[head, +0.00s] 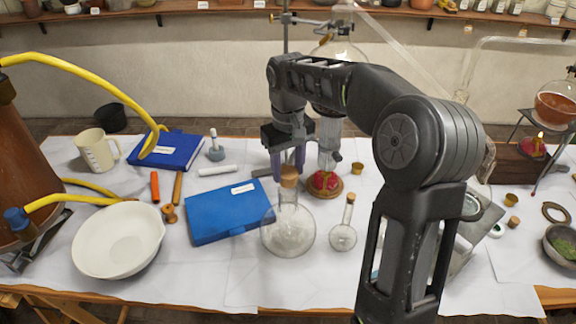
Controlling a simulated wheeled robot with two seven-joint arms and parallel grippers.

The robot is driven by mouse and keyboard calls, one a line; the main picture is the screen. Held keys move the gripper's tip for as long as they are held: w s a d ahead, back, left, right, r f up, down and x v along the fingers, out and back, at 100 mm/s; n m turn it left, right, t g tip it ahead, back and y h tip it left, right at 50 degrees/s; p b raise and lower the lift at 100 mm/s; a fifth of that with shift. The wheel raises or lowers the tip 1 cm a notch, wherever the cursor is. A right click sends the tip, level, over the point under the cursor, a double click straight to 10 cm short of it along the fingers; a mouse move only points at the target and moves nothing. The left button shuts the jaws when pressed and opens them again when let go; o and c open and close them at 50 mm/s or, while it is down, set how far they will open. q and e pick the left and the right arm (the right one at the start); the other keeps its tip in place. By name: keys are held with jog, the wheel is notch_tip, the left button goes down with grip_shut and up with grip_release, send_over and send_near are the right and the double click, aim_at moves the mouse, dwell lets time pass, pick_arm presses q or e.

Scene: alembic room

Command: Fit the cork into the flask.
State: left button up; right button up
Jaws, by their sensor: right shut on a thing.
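A brown cork (289,172) is at the mouth of the clear round glass flask (288,232), which stands upright at the middle of the table. My right gripper (288,170) reaches down from above, with purple fingers on either side of the cork, and is shut on it. The cork looks upright and in line with the neck. I cannot tell how deep it sits in the neck. My left gripper is not in view.
A small corked flask (343,237) stands just to the right. Loose corks (511,200) lie right. The front table edge is clear.

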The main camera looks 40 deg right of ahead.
aim_at(288, 172)
jog(key=shift+f+b, duration=0.3)
jog(key=shift+f, duration=0.35)
jog(key=shift+f+b, duration=0.45)
jog(key=shift+f, duration=0.35)
dwell(1.2)
jog(key=shift+f, duration=0.7)
dwell(2.7)
jog(key=o, duration=1.3)
jog(key=shift+o, duration=0.4)
jog(key=o, duration=0.3)
jog(key=shift+r, duration=0.15)
